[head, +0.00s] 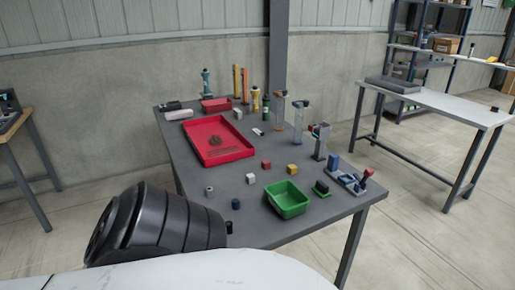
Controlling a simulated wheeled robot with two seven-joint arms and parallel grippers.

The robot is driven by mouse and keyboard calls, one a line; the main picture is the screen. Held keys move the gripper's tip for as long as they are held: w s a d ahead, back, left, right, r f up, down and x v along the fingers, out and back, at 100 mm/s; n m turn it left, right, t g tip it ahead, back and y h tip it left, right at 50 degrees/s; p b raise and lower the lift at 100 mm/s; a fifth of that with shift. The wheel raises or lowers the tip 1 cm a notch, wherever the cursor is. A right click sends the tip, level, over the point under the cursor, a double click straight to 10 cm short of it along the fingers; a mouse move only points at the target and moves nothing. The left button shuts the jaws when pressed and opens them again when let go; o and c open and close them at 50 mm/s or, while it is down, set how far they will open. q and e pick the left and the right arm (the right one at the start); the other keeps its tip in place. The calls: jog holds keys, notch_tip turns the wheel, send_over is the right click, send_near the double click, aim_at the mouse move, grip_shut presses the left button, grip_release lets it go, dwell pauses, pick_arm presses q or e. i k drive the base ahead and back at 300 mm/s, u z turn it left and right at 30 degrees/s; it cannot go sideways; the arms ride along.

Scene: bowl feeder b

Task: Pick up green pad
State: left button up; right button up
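A small green pad-like piece (323,194) lies on the dark table, right of the green bin, with a dark block on top of it. I cannot tell at this size whether the dark block is part of it. The green bin (300,212) stands open at the table's front right and looks empty. Neither of my grippers shows in the head view. A black, ribbed part, probably of my arm, covers the table's front left corner.
A red tray (243,153) lies on the table (205,175). Small blocks, including a red cube (266,165) and yellow cube (292,169), lie between it and the bin. A blue-grey fixture (347,182) stands right of the pad. Upright stands and bottles line the back.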

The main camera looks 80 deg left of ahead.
aim_at(321, 189)
jog(key=u, duration=0.5)
jog(key=i, duration=3.1)
jog(key=u, duration=3.75)
